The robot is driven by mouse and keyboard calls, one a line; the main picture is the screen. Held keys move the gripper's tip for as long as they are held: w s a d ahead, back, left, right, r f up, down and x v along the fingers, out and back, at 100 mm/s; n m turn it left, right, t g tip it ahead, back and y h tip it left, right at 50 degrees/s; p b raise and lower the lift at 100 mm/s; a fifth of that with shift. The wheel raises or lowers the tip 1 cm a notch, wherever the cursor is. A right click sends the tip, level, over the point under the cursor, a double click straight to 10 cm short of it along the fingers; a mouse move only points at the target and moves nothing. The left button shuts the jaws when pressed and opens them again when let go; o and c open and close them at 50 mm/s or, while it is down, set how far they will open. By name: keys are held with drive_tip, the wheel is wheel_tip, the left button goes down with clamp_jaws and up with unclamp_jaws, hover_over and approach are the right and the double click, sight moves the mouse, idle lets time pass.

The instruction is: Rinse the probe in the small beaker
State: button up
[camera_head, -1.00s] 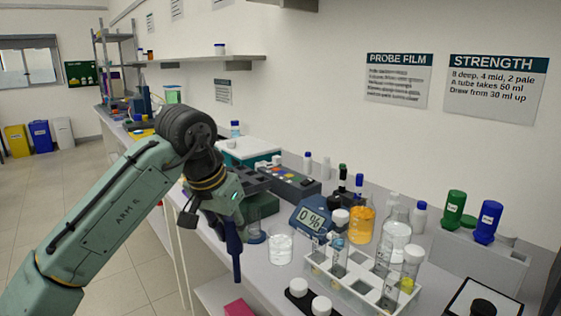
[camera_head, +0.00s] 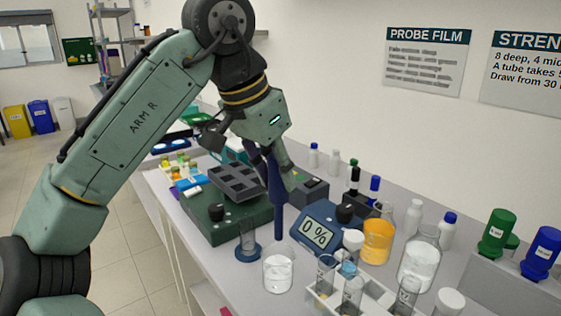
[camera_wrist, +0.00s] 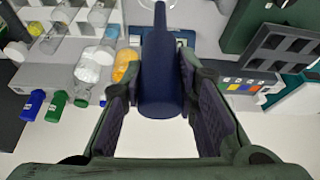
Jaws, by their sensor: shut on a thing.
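The probe (camera_head: 278,198) is a dark blue rod with a narrow lower end, held nearly upright. My gripper (camera_head: 272,168) is shut on its upper part. The wrist view shows the probe (camera_wrist: 161,65) between my two finger pads (camera_wrist: 162,90). A small clear beaker (camera_head: 279,274) with clear liquid stands on the bench below the probe. The probe's lower end shows just above the beaker's rim in the head view; whether it is directly over the opening or behind it, I cannot tell.
A blue meter (camera_head: 318,234) reading 0 % stands right of the probe. A glass cylinder on a blue base (camera_head: 248,242) is close left of the beaker. A dark green device (camera_head: 228,222) sits behind.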

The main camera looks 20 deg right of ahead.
sight(276, 218)
drive_tip(key=shift+s+a+f+b, duration=0.1)
drive_tip(key=shift+s+f+b, duration=0.05)
drive_tip(key=shift+f+b, duration=0.4)
wheel_tip(276, 218, down, 2)
drive_tip(key=shift+f+b, duration=0.1)
drive_tip(key=shift+b, duration=0.95)
drive_tip(key=shift+f+b, duration=1.75)
drive_tip(key=shift+f, duration=1.6)
wheel_tip(276, 218, up, 10)
drive_tip(key=p, duration=0.9)
drive_tip(key=shift+p, duration=0.4)
drive_tip(key=shift+f, duration=0.15)
